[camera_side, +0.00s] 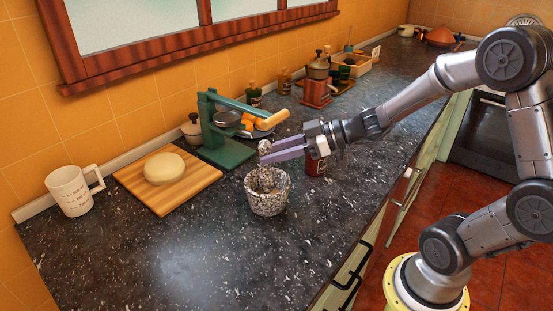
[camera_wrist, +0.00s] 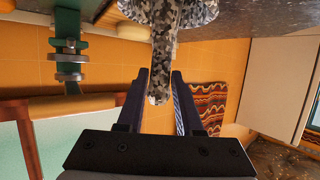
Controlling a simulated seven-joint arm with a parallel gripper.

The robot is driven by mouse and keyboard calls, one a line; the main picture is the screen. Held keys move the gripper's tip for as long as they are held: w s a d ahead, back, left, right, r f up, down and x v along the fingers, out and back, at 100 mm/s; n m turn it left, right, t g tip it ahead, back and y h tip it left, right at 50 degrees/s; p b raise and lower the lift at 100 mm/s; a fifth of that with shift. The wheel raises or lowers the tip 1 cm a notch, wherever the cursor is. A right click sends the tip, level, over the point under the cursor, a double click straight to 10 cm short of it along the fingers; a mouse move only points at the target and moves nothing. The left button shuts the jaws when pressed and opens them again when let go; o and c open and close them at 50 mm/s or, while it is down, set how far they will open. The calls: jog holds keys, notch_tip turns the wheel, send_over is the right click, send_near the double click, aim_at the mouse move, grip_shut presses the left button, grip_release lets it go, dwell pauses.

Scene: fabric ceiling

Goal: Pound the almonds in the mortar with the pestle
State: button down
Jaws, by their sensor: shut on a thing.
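The speckled stone mortar (camera_side: 267,196) stands upright on the dark counter. My gripper (camera_side: 268,153) is above it, reaching in from the right. It is shut on the speckled pestle (camera_side: 265,147), whose top shows at the fingertips and whose lower part runs down into the mortar. In the wrist view the pestle (camera_wrist: 165,45) is between the fingers of my gripper (camera_wrist: 160,85), with the mortar (camera_wrist: 200,12) behind it at the top edge. The almonds cannot be seen in either view. Whether the pestle touches the mortar's bottom is hidden.
A wooden board (camera_side: 205,182) with pale dough (camera_side: 165,168) and a white mug (camera_side: 72,190) are at left. A dark red can (camera_side: 316,164) stands under my gripper. The front counter is clear.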

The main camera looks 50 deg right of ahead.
jog(key=shift+r, duration=0.2)
jog(key=shift+r, duration=3.5)
